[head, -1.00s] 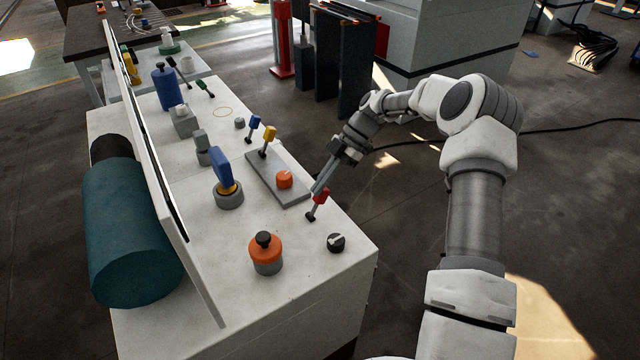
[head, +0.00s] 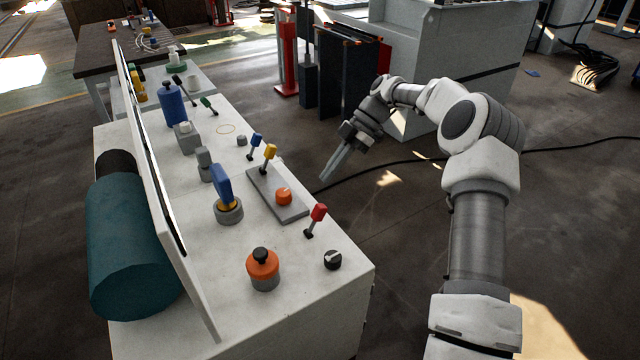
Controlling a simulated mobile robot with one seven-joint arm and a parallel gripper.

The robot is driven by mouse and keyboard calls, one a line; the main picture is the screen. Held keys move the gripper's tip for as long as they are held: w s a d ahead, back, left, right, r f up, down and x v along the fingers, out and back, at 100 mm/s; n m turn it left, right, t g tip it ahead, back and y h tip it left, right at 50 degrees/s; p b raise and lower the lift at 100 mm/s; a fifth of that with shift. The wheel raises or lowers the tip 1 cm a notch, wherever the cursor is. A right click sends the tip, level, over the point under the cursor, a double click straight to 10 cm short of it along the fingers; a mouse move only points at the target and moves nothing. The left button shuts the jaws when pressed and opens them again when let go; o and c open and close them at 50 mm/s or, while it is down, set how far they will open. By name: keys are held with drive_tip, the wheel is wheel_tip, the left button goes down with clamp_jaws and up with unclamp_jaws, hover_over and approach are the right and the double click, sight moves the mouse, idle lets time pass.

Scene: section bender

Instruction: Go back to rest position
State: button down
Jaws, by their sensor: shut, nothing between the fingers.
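My gripper (head: 326,176) hangs in the air just off the right edge of the white bench (head: 312,315). Its long grey fingers point down and to the left, lie close together and hold nothing. The red lever (head: 318,213) stands on the bench below and left of the fingertips, apart from them. My arm reaches in from the lower right, bent at the elbow.
The bench carries an orange knob (head: 262,264), a black dial (head: 333,260), a plate with an orange button (head: 284,197), a yellow lever (head: 269,154) and a blue lever (head: 255,142). A teal cylinder (head: 135,255) is at left. A cable (head: 400,160) crosses the open floor at right.

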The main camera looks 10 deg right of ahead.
drive_tip(key=shift+d+r, duration=0.25)
drive_tip(key=shift+d, duration=0.05)
drive_tip(key=shift+r, duration=0.1)
drive_tip(key=s+a+r+m+t+h+p, duration=0.3)
drive_tip(key=s+r+m+h, duration=0.55)
drive_tip(key=s+r, duration=0.65)
drive_tip(key=s+d+r+m+t, duration=0.1)
drive_tip(key=s+r+m+t, duration=0.1)
drive_tip(key=s+m, duration=0.5)
drive_tip(key=s+d+r+m+t+p, duration=0.1)
drive_tip(key=s+d+r+m+t, duration=0.1)
drive_tip(key=s+m+t, duration=0.2)
drive_tip(key=s+m, duration=0.3)
drive_tip(key=s, duration=0.4)
drive_tip(key=shift+s, duration=0.4)
drive_tip(key=shift+a+y, duration=0.1)
drive_tip(key=shift+y, duration=0.15)
